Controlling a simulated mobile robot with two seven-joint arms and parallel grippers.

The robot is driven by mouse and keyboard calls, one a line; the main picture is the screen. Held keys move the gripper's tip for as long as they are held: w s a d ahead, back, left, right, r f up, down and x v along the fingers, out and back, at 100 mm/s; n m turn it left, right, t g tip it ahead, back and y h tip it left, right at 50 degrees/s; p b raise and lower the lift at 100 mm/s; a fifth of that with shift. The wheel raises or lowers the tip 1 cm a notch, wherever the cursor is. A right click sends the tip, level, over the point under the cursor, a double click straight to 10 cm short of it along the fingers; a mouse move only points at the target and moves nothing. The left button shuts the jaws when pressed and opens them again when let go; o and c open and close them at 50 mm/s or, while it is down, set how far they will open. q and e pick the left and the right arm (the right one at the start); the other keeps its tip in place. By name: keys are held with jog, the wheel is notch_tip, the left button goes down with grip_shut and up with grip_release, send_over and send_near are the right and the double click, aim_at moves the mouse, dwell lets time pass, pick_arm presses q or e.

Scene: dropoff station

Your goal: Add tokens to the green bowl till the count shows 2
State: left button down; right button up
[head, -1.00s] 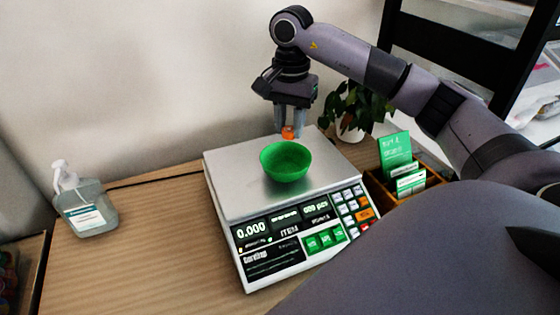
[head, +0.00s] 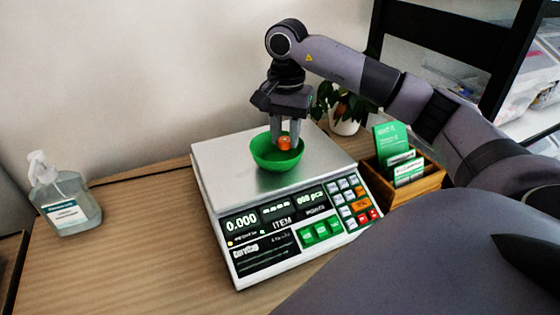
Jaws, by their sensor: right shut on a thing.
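The green bowl (head: 277,160) stands upright on the metal plate of a counting scale (head: 229,183). The scale's display (head: 240,222) reads 0.000 on the left; its right-hand field seems to read 000 pcs. My right gripper (head: 284,143) points down over the bowl and is shut on an orange token (head: 285,143). The token is at about the height of the bowl's rim, inside its outline. The bowl's bottom inside is partly hidden by its near wall. My left gripper is not in view.
A sanitizer bottle (head: 64,199) stands on the wooden table (head: 135,225) at the left. A wooden box with green and white cards (head: 391,143) and a potted plant (head: 345,110) stand right of the scale. The table between bottle and scale is clear.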

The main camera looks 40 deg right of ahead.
jog(key=o, duration=1.1)
jog(key=shift+c, duration=0.2)
jog(key=shift+r, duration=0.15)
notch_tip(320, 180, up, 7)
jog(key=shift+p, duration=0.55)
